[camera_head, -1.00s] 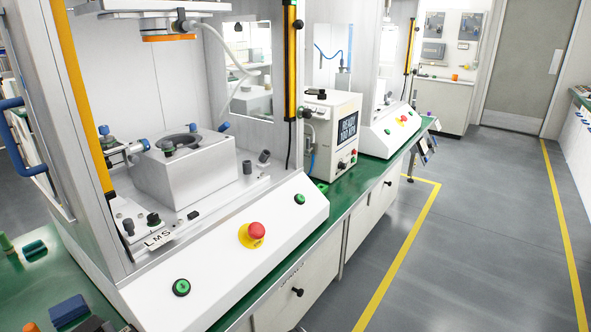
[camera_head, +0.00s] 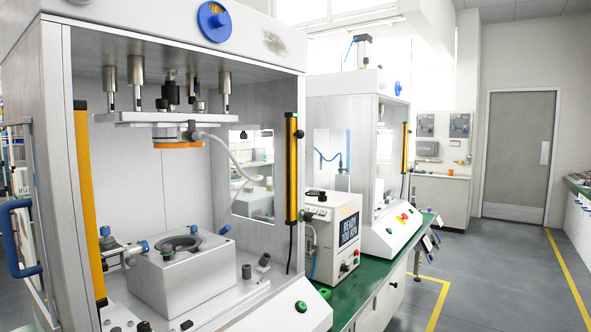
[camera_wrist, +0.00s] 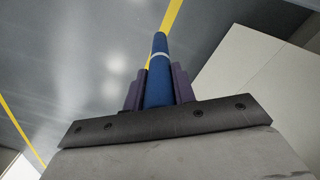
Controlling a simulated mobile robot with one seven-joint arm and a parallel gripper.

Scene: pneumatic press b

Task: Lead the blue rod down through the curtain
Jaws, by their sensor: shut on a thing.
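In the wrist view, my gripper (camera_wrist: 158,92) has its dark purple fingers shut on a blue rod (camera_wrist: 159,58). In the head view, two yellow upright bars of the light curtain flank the press opening: the left bar (camera_head: 88,190) and the right bar (camera_head: 292,165). The space between them looks clear. My gripper and the rod do not show in the head view.
Inside the press stands a metal block (camera_head: 175,270) with a round recess, under a raised plate (camera_head: 150,117). A door with a blue handle (camera_head: 12,235) hangs at the left. A cream instrument box (camera_head: 333,235) stands on the green bench to the right. Floor further right is clear.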

